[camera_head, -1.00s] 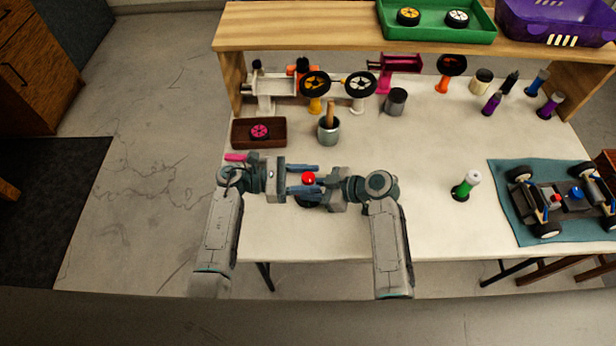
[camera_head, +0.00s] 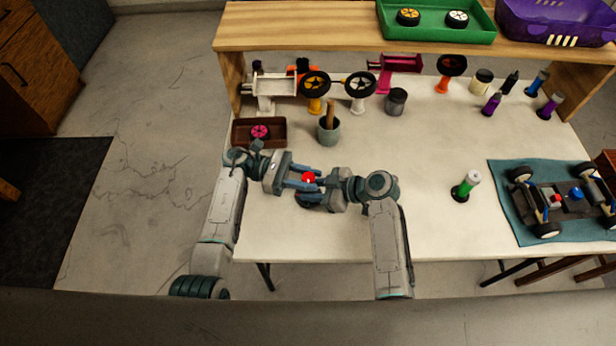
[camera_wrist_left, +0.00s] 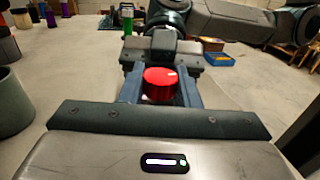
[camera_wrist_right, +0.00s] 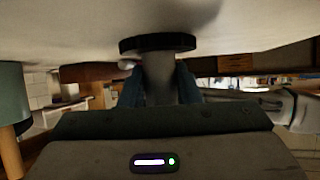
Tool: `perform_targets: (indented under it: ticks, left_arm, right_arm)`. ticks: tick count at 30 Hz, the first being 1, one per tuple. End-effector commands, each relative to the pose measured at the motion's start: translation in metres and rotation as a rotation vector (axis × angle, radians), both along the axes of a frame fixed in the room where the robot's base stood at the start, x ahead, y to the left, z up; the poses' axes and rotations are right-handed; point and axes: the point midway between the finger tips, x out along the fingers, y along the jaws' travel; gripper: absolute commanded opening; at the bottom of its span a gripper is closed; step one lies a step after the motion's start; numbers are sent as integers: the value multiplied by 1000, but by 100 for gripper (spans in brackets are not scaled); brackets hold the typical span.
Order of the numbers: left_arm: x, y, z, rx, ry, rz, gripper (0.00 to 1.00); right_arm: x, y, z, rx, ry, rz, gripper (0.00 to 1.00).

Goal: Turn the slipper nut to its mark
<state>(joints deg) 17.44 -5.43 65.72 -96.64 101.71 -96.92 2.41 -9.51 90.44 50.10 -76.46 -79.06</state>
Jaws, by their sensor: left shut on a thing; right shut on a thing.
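The red slipper nut (camera_head: 308,177) sits at the front middle of the white table. It also shows as a red cylinder in the left wrist view (camera_wrist_left: 160,84). My left gripper (camera_head: 303,178) comes from the left and is shut on the red nut, with a finger on each side. My right gripper (camera_head: 326,193) comes from the right, lower down. In the right wrist view it is shut on a grey post (camera_wrist_right: 158,78) with a round black base (camera_wrist_right: 158,43). I cannot make out the mark on the nut.
A grey cup (camera_head: 329,132) with a wooden handle and a brown tray (camera_head: 283,139) with a pink wheel stand behind my left gripper. A green bottle (camera_head: 465,186) and a car chassis on a teal mat (camera_head: 507,220) are at right. Table between is clear.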

Motion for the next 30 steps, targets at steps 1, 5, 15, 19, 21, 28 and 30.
perform_targets:
  ticks: [1,5,15,19,21,28,30]
  left_arm:
    - [0,0,0,0,1,0,6]
    - [0,0,0,0,0,1,51]
    - [1,4,0,1,0,2,51]
    - [6,21,-1,4,-1,3,51]
    - [10,35,0,4,-2,3,51]
    - [21,83,0,4,0,2,51]
    - [24,95,0,2,0,2,51]
  right_arm:
    - [0,0,0,1,0,1,10]
    - [0,0,0,1,0,0,10]
    - [0,0,0,0,0,0,10]
    - [0,0,0,0,0,0,10]
    - [0,0,0,0,0,0,10]
    - [0,0,0,0,0,0,10]
    - [0,0,0,0,0,0,10]
